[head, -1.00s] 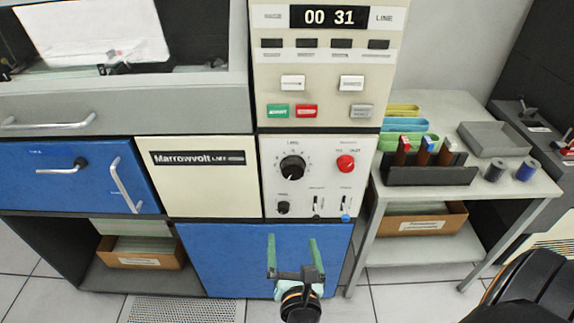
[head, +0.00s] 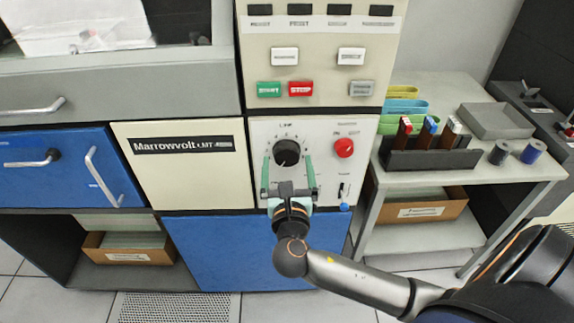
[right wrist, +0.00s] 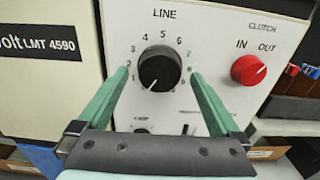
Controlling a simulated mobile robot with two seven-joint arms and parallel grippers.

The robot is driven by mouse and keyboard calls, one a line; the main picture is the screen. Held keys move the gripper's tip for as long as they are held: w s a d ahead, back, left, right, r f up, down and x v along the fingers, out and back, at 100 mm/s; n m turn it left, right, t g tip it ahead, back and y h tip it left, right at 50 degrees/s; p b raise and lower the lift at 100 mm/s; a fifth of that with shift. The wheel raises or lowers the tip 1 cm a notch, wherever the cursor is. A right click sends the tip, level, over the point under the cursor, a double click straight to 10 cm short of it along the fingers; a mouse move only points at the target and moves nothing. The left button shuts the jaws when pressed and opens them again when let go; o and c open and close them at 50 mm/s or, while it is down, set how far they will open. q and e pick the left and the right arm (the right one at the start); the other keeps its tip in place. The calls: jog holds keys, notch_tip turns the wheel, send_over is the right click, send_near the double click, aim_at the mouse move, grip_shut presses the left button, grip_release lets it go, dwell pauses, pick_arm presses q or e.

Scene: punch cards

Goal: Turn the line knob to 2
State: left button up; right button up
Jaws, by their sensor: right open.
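The black line knob (right wrist: 160,70) is on the white control panel, ringed by printed numbers under the word LINE. It also shows in the head view (head: 287,152). Its white mark points down and left, below the low numbers on the left of the dial. My right gripper (head: 288,163) is open, its two green fingers on either side of the knob. In the right wrist view the open gripper (right wrist: 160,74) shows a gap between each finger and the knob. Its fingertips cover part of the dial's sides. My left gripper is not in view.
A red clutch knob (right wrist: 249,69) sits right of the line knob. Below are a smaller knob and small levers, partly hidden by my gripper. Green START (head: 269,88) and red STOP (head: 301,89) buttons are above. A side table (head: 500,170) with trays stands at the right.

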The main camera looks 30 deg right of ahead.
jog(key=shift+x, duration=0.85)
jog(key=shift+w, duration=0.1)
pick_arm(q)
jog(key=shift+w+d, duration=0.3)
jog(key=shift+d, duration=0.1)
pick_arm(e)
jog(key=c, duration=1.3)
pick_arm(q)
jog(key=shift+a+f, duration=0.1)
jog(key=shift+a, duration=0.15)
pick_arm(e)
jog(key=shift+o, duration=0.2)
